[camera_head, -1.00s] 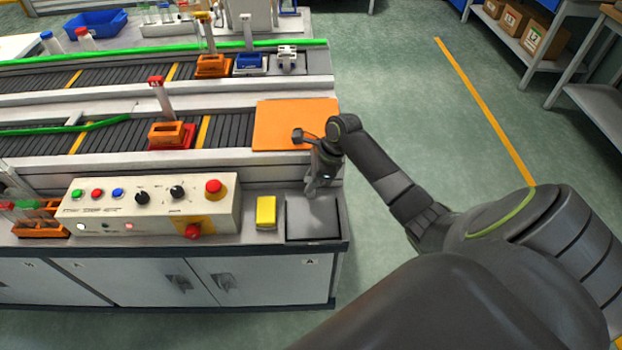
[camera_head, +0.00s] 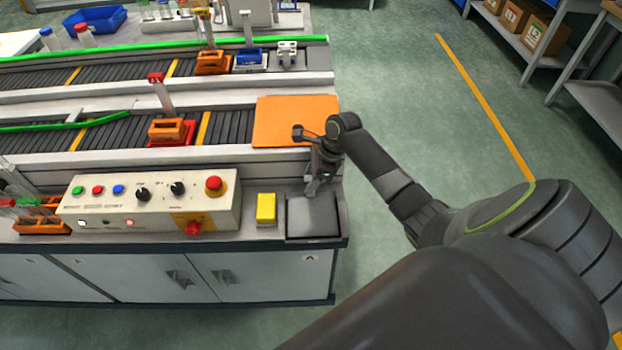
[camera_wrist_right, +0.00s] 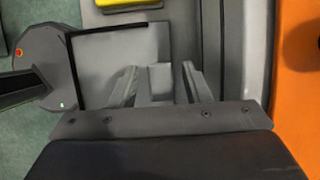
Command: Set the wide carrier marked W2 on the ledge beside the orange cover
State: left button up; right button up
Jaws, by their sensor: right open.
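The orange cover (camera_head: 296,122) lies flat over the right end of the front conveyor. My right gripper (camera_head: 317,188) is open and empty. It points down above a dark grey square plate (camera_head: 313,224) at the bench's front right corner, just in front of the cover. The right wrist view shows its spread fingers (camera_wrist_right: 162,84) over that grey surface, with the cover (camera_wrist_right: 298,80) at the right edge. An orange carrier (camera_head: 170,131) with a red base and a red-capped tube stands on the front belt. No W2 mark is readable on any carrier. My left gripper is out of view.
A yellow block (camera_head: 266,208) sits left of the grey plate. A control panel (camera_head: 150,205) with buttons and knobs stands further left. Orange (camera_head: 212,62), blue (camera_head: 249,60) and white (camera_head: 287,55) carriers stand on the rear line. A tube rack (camera_head: 42,222) is at the left.

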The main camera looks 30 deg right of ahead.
jog(key=shift+r+b, duration=0.3)
jog(key=shift+r, duration=0.05)
jog(key=v, duration=1.2)
